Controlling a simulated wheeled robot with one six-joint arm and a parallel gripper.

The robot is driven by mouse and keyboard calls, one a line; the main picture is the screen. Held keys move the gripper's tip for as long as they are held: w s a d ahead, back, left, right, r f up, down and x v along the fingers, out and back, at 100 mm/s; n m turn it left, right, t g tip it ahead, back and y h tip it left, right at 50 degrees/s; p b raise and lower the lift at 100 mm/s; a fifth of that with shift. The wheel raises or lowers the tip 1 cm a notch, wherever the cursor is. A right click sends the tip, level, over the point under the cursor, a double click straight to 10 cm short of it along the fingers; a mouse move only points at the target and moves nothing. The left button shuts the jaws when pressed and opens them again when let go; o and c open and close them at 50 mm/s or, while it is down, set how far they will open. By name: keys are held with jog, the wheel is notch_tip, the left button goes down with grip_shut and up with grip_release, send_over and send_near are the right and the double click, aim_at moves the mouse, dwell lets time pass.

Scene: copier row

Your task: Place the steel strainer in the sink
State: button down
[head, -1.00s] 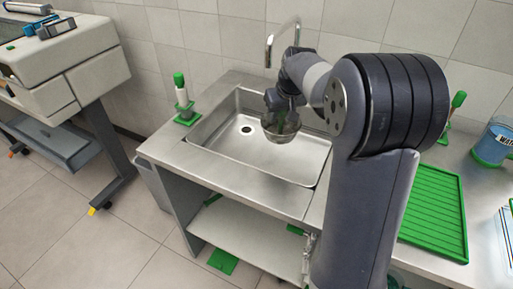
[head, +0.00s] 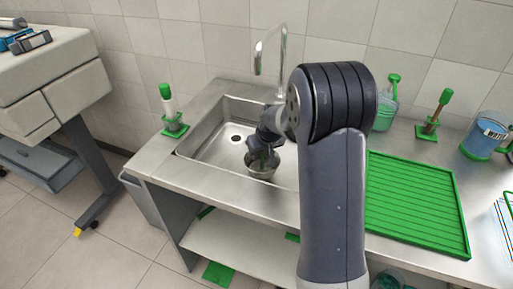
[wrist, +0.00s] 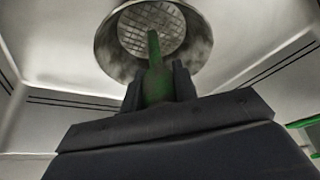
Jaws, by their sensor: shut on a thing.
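The steel strainer (head: 262,171) is a round metal cup with a mesh bottom and a green handle. It is inside the steel sink (head: 213,153), toward the basin's right front part. My gripper (head: 263,155) is above it, shut on the green handle (wrist: 157,82). In the wrist view the strainer's bowl (wrist: 118,45) and mesh show just beyond the fingertips. I cannot tell whether the strainer touches the basin floor. The dark drain hole (head: 236,139) shows left of it. My arm hides the sink's right side.
A curved faucet (head: 270,50) stands behind the sink. A green ribbed drain mat (head: 415,205) lies on the counter at right. A green-capped bottle (head: 168,101) stands at the left corner. A green spray bottle (head: 386,105), a brush (head: 436,115) and a blue container (head: 485,138) stand at back right.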

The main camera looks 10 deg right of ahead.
jog(key=w, duration=0.2)
jog(key=w+p, duration=0.1)
jog(key=w, duration=0.1)
jog(key=shift+a, duration=0.4)
jog(key=shift+f, duration=0.6)
jog(key=shift+f, duration=0.25)
jog(key=c, duration=1.1)
grip_release()
jog(key=shift+r, duration=0.1)
